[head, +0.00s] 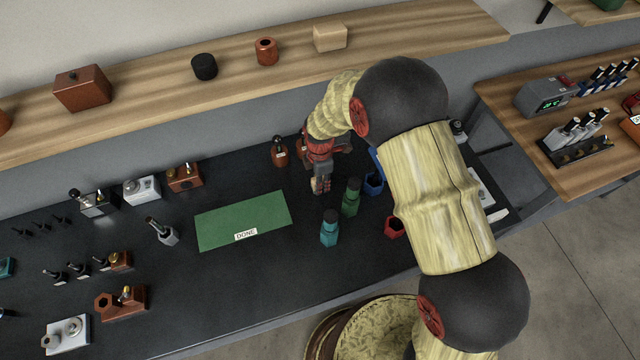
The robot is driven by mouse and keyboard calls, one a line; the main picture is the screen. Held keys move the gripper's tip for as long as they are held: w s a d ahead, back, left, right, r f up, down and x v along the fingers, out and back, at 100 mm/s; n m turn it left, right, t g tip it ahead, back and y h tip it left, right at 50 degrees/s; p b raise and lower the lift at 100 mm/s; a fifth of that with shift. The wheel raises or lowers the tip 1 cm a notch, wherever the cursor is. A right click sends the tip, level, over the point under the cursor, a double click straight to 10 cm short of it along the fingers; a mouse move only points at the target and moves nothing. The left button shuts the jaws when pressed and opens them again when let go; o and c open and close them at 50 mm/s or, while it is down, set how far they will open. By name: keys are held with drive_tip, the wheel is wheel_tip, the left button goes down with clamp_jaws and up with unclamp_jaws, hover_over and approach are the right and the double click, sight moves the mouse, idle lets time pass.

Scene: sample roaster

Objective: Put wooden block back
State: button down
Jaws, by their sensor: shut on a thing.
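My gripper (320,184) points down over the dark table, left of the green bottle. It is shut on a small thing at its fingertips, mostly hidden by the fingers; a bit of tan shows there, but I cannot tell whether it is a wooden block. Whether it touches the table is also unclear. A pale wooden block (330,38) sits on the wooden shelf (440,28) at the back, apart from my gripper. A green mat (215,228) marked DONE lies on the table to the left of my gripper.
A green bottle (351,197), a teal bottle (330,228), a blue holder (373,182) and a red holder (394,227) stand close by on the right. Brown bottles (279,151) stand behind. Several small devices crowd the table's left. The green mat is bare.

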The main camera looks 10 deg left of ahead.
drive_tip(key=shift+s+f, duration=0.1)
drive_tip(key=shift+f, duration=0.45)
drive_tip(key=shift+f, duration=0.1)
drive_tip(key=shift+f, duration=0.15)
drive_tip(key=c, duration=1.5)
unclamp_jaws()
drive_tip(key=shift+o, duration=0.2)
